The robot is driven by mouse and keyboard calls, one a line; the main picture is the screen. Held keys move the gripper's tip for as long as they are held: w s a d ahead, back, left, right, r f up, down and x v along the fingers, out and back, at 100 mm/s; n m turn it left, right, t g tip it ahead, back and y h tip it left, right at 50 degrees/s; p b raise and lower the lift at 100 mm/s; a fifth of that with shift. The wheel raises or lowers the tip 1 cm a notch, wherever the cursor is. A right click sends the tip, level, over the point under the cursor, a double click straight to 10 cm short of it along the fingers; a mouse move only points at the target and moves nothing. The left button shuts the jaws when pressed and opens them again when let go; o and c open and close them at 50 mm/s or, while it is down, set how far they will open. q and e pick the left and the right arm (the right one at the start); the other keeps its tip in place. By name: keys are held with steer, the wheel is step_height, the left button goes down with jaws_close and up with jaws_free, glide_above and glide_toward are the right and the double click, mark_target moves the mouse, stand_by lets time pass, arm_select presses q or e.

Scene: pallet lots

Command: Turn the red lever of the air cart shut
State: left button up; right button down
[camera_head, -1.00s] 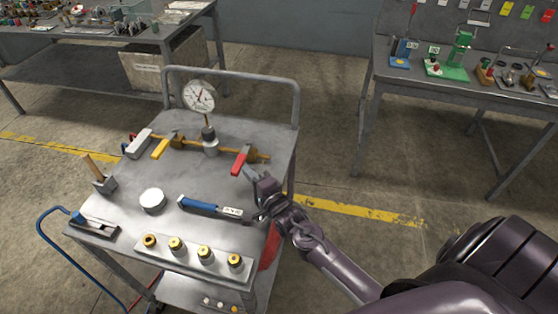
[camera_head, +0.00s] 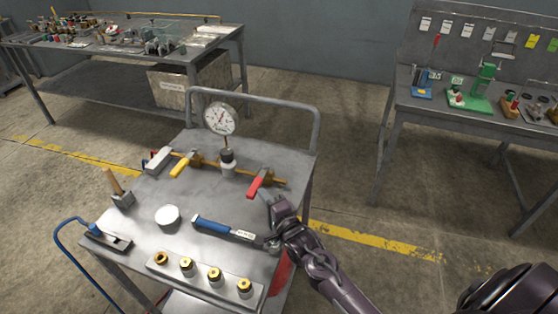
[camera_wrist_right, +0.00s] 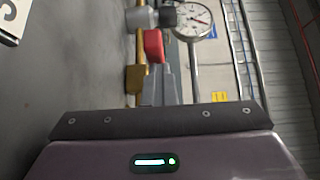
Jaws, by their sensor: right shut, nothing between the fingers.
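The red lever (camera_head: 259,184) sits on the brass pipe at the right side of the air cart (camera_head: 150,205). It slants across the pipe toward the front of the cart. My right gripper (camera_head: 271,200) is shut and empty, just right of and in front of the lever. In the right wrist view the red lever (camera_wrist_right: 153,46) lies just beyond the grey fingertips (camera_wrist_right: 165,78); I cannot tell whether they touch it. A yellow lever (camera_head: 181,167) is on the left part of the pipe, and a round gauge (camera_head: 220,118) stands at its middle. My left gripper is out of view.
On the cart lie a blue-handled tool (camera_head: 212,226), a white round puck (camera_head: 168,217), a wooden-handled hammer (camera_head: 122,198) and a strip of brass fittings (camera_head: 205,278). The cart's rear rail (camera_head: 270,100) stands behind the gauge. Workbenches stand back left and right.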

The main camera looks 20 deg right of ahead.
step_height(320, 180, up, 19)
steer(key=s+a+f+n+g+h, duration=0.1)
steer(key=s+f+n+g, duration=0.45)
steer(key=s, duration=0.35)
steer(key=s+a+f+n+g+b, duration=0.1)
steer(key=s+f+n+g, duration=0.3)
steer(key=s+f+n, duration=0.4)
steer(key=s+f+n+g+h, duration=0.1)
steer(key=s+f+n+g, duration=0.4)
steer(key=s, duration=0.4)
step_height(320, 180, down, 27)
steer(key=s+g, duration=0.1)
steer(key=s, duration=0.1)
steer(key=s+d+f+n+g, duration=0.1)
steer(key=s+d+f, duration=0.2)
steer(key=s+f, duration=1.6)
steer(key=shift+s+d+f, duration=0.15)
steer(key=shift+s+f, duration=0.05)
steer(key=shift+s, duration=0.25)
steer(key=c, duration=2.2)
jaws_free()
